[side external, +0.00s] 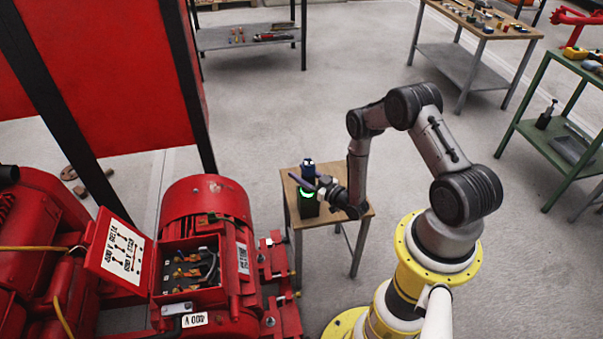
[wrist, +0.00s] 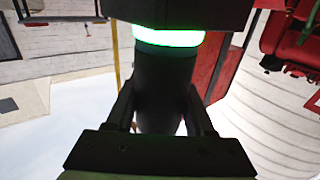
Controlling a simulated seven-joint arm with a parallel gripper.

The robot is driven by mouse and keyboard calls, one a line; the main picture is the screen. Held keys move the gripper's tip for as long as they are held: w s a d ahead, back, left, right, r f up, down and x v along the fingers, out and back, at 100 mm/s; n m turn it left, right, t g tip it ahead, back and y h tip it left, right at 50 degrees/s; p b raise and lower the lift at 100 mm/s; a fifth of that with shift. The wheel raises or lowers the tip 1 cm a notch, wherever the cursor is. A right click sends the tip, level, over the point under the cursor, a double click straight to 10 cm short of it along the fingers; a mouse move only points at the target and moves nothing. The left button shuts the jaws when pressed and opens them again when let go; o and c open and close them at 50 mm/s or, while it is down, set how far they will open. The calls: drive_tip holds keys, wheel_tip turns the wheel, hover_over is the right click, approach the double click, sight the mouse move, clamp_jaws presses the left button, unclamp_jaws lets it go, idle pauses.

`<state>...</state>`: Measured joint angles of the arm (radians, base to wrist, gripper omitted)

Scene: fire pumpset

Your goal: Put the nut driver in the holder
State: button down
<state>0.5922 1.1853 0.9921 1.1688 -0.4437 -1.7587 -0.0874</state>
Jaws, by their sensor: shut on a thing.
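The nut driver (side external: 308,169) is a dark upright tool with a bluish top, over the small wooden table. In the wrist view the nut driver (wrist: 162,85) is a dark cylinder beside a glowing green ring. My gripper (side external: 320,184) reaches it from the right, and its fingers (wrist: 160,98) are shut on the cylinder from both sides. The holder (side external: 309,208) is a dark block on the table, directly below the green ring. The dark block at the top of the wrist view (wrist: 185,12) appears to be this holder. The tool's lower end is hidden, so its depth in the holder cannot be told.
A red motor (side external: 205,205) with an open terminal box stands close on the left. A wooden workbench (side external: 480,18) and a green bench (side external: 575,68) stand farther back. The floor between is clear.

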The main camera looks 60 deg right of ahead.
drive_tip(key=shift+c, duration=1.4)
unclamp_jaws()
drive_tip(key=s+a, duration=0.1)
drive_tip(key=s, duration=1.1)
drive_tip(key=shift+a, duration=0.4)
drive_tip(key=shift+w, duration=0.1)
